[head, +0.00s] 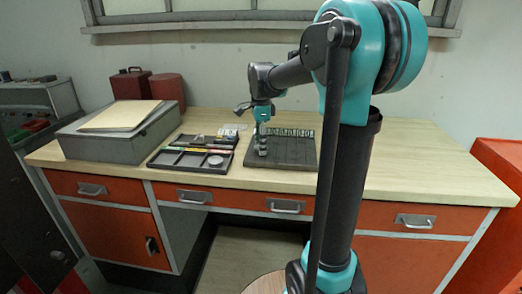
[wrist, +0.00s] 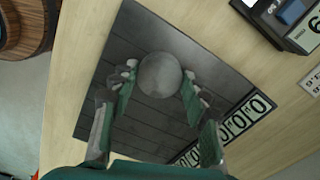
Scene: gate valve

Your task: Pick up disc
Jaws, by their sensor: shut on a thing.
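A grey round disc (wrist: 159,76) sits between the fingertips of my gripper (wrist: 157,84) in the wrist view. The fingers lie on either side of it, shut on it, above a dark slatted board (wrist: 120,140). Whether the disc touches the board is hard to tell. In the head view my gripper (head: 262,147) points down over the left part of the board (head: 295,155); the disc is too small to make out there. Another pale round piece (head: 216,160) lies in the black tray (head: 163,163) to the left.
Numbered plates (wrist: 240,118) line one edge of the board. A grey box (head: 115,140) with a tan folder on top and red cans (head: 130,84) stand at the left of the desk. The wooden desktop (head: 420,165) is clear at the right.

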